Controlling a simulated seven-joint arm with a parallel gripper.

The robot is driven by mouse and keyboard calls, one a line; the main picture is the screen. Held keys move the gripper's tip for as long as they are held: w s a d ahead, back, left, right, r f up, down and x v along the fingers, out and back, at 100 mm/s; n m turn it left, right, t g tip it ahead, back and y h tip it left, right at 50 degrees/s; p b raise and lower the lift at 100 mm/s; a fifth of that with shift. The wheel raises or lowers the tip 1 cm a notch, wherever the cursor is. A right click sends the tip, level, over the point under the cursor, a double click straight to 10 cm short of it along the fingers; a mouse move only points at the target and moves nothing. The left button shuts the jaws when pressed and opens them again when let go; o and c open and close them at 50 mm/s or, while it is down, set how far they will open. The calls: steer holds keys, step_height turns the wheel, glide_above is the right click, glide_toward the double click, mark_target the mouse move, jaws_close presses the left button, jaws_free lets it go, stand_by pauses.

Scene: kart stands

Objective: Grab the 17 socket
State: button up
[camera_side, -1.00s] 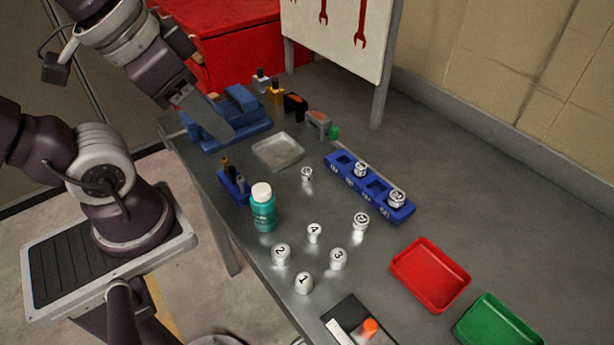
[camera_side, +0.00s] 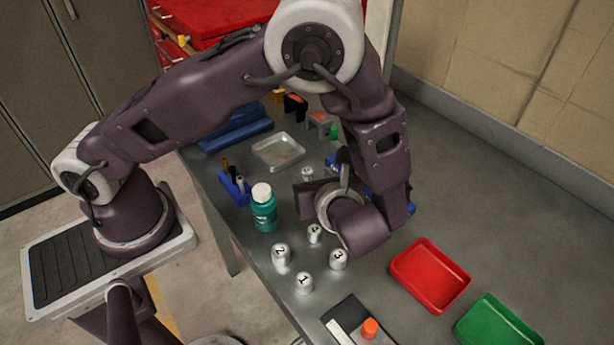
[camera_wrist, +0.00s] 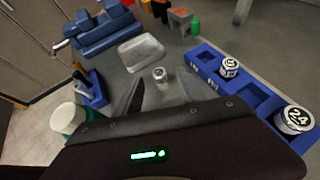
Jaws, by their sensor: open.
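I cannot read a 17 on any socket. A small loose silver socket (camera_wrist: 160,75) stands upright on the bench, just beyond my gripper (camera_wrist: 160,97) in the wrist view. It also shows in the side view (camera_side: 307,173), left of my arm. My gripper is open and empty, with its fingers only partly visible past its dark body. The blue socket rack (camera_wrist: 258,96) holds one socket (camera_wrist: 230,67) with an unclear mark and a larger socket marked 24 (camera_wrist: 295,119). In the side view my arm hides most of the rack.
A shallow metal tray (camera_side: 278,151) lies behind the loose socket. Red (camera_side: 430,275) and green (camera_side: 497,325) bins sit at right. The right rear bench is clear.

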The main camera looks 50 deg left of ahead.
mark_target(307, 172)
steer(key=x, duration=0.4)
steer(key=shift+s, duration=0.1)
jaws_close()
